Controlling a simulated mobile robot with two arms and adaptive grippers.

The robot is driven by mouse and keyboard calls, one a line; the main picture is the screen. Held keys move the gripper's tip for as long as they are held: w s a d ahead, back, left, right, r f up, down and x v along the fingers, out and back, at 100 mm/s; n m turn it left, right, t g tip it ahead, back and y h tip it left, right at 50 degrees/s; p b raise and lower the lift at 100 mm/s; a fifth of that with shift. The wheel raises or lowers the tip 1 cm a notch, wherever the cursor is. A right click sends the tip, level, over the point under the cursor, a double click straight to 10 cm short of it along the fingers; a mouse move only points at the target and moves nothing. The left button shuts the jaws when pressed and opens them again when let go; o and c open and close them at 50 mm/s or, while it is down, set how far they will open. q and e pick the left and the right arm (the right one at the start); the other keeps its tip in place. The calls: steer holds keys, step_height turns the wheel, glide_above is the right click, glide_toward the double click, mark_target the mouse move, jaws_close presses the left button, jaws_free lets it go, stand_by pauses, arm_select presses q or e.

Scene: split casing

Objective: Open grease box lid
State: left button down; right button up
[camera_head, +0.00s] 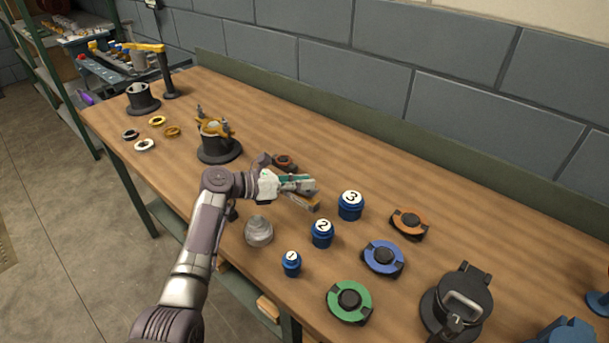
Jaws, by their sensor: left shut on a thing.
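My left arm reaches in from the bottom, and its gripper (300,184) is low over the middle of the workbench. It is shut on a small part of what looks like the grease box (304,201). The fingers cover most of the box, and only a tan edge shows below them. I cannot tell how far its lid is raised. A dark piece with an orange-brown round top (284,162) sits just behind the fingers; I cannot tell whether it belongs to the box. My right gripper is not in view.
Blue numbered jars (322,235) and a grey dome-shaped part (259,231) stand close by. Green (350,300), blue (383,257) and orange (408,223) discs lie to the right, near a black lidded pot (456,303). A casing (218,147) stands left. The back strip is clear.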

arm_select(q)
steer(key=shift+w+a+r+n+h+p, duration=0.3)
steer(key=shift+r+n+h+p, duration=0.1)
steer(key=shift+r+n+p, duration=0.15)
steer(key=shift+w+a+r+n+h+p, duration=0.3)
steer(key=shift+a+n+h+p, duration=0.25)
steer(key=shift+n, duration=0.2)
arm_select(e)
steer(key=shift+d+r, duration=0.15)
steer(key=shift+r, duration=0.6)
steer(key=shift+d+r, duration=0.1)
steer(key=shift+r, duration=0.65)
